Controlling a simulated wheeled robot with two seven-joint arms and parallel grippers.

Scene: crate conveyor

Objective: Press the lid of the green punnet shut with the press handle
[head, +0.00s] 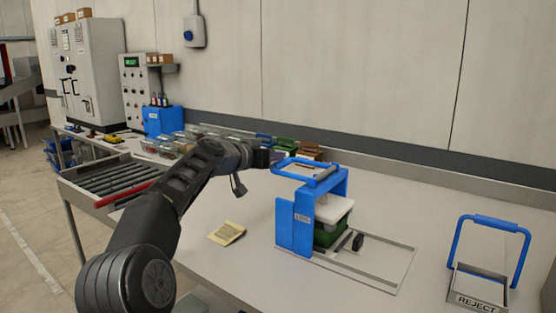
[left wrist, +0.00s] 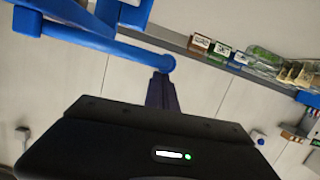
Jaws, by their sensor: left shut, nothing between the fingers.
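The green punnet (head: 325,238) sits inside the blue press (head: 294,228) on the table. A pale slab (head: 334,208) covers its top; I cannot tell whether this is the lid or the press plate. The blue press handle (head: 300,181) is a loop at the top of the press. My left gripper (head: 272,161) is shut and empty at the handle's far left end. In the left wrist view its fingers (left wrist: 160,92) point at the blue bar's end (left wrist: 168,63), touching or very close. My right gripper is out of view.
A blue-handled REJECT tray (head: 480,292) stands at the right. A yellow note (head: 227,233) lies left of the press. A roller conveyor (head: 112,180) is at the left, and several punnets (head: 285,145) line the back.

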